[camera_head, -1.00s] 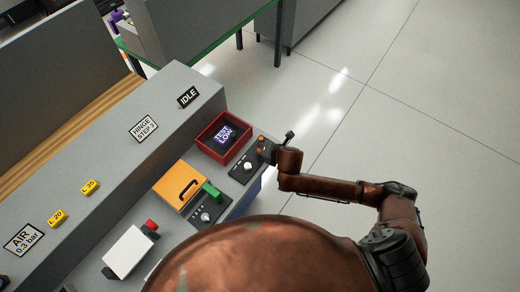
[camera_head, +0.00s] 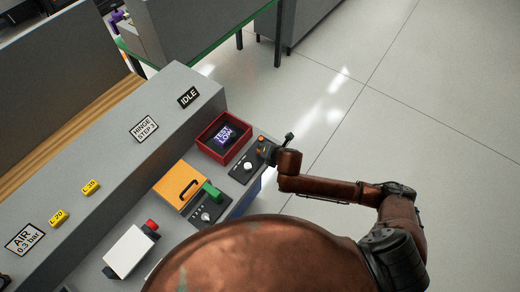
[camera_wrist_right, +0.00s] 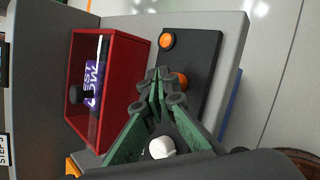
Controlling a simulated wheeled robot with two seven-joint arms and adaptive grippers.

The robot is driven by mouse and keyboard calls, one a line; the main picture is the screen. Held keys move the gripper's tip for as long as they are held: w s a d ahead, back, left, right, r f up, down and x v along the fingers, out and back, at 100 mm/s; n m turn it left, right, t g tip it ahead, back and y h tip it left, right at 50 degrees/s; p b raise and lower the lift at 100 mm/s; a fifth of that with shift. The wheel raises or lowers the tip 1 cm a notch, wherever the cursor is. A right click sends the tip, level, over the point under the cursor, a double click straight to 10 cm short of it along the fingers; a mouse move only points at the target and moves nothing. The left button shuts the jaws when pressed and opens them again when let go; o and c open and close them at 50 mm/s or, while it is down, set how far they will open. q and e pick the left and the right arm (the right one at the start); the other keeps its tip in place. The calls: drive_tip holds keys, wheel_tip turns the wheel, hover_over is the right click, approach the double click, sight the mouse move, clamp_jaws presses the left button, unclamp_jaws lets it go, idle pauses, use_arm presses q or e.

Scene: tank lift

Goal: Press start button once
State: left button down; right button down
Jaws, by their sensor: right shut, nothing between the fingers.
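No label on the buttons is readable, so I cannot tell which is start. One orange button (camera_wrist_right: 167,41) shows clear of the fingers in the wrist view. The other orange button (camera_wrist_right: 181,79) is partly hidden behind the fingertips of my right gripper (camera_wrist_right: 160,88). The gripper is shut and empty; I cannot tell whether it touches that button. In the head view, my right gripper (camera_head: 268,151) is over the panel's right edge. My left gripper is not in view.
A red box (camera_head: 224,138) with a display reading "TEST LOW" stands beside the panel. A sign (camera_head: 188,97) reads IDLE. Floor to the right is clear.

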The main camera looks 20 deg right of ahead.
drive_tip(key=shift+f, duration=0.5)
idle(0.8)
drive_tip(key=shift+r+p, duration=0.85)
drive_tip(key=shift+p, duration=0.3)
drive_tip(key=shift+r, duration=0.1)
wheel_tip(320, 180, up, 5)
drive_tip(key=p, duration=0.5)
drive_tip(key=shift+p, duration=0.4)
